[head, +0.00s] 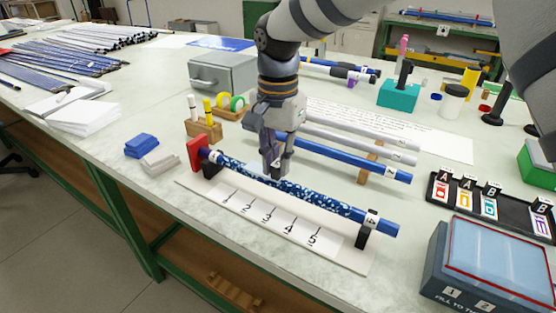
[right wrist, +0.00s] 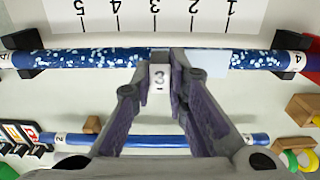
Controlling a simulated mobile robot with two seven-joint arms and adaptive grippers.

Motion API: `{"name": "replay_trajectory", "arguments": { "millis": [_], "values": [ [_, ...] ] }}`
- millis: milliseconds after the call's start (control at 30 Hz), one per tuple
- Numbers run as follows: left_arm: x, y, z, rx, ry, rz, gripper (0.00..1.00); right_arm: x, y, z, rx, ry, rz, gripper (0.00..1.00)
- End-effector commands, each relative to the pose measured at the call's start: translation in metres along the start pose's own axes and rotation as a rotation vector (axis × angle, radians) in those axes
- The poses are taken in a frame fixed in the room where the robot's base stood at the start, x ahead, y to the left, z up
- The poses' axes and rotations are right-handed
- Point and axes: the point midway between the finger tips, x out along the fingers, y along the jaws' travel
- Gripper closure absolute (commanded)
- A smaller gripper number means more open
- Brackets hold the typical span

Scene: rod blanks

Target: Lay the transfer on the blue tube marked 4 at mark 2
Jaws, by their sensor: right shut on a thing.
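The blue tube marked 4 (head: 318,203), dark blue with white speckles, lies level in black rests above a white board (head: 335,252) with marks 1 to 5. My right gripper (head: 273,170) is over the tube, around marks 2 and 3. In the right wrist view my right gripper (right wrist: 165,62) is shut on a small white piece marked 3 (right wrist: 159,76), which looks like part of the transfer. A pale blue plain patch (right wrist: 210,60) lies along the tube just right of the fingertips, near marks 1 and 2. I cannot tell if it joins the held piece. My left gripper is not in view.
Behind the tube, white tubes and another blue tube (head: 345,162) lie on wooden rests. A black rack of lettered cards (head: 500,222) and a blue box with a clear, red-edged top (head: 435,262) stand at right. Blue and grey blocks (head: 142,145) lie at left.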

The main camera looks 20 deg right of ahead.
Motion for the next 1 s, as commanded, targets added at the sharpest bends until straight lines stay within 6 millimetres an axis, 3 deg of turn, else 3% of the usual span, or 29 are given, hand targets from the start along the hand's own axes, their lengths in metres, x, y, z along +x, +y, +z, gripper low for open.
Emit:
{"name": "replay_trajectory", "arguments": {
  "millis": [100,600,1000],
  "values": [
    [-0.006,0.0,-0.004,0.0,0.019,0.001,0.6,-0.016,0.0,0.0,0.0,0.006,-0.007,1.0],
    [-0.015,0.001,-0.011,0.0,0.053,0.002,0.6,-0.061,0.0,0.0,0.0,0.005,-0.006,1.0],
    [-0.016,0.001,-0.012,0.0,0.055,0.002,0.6,-0.067,0.0,0.0,0.0,0.002,-0.003,1.0]
  ]
}}
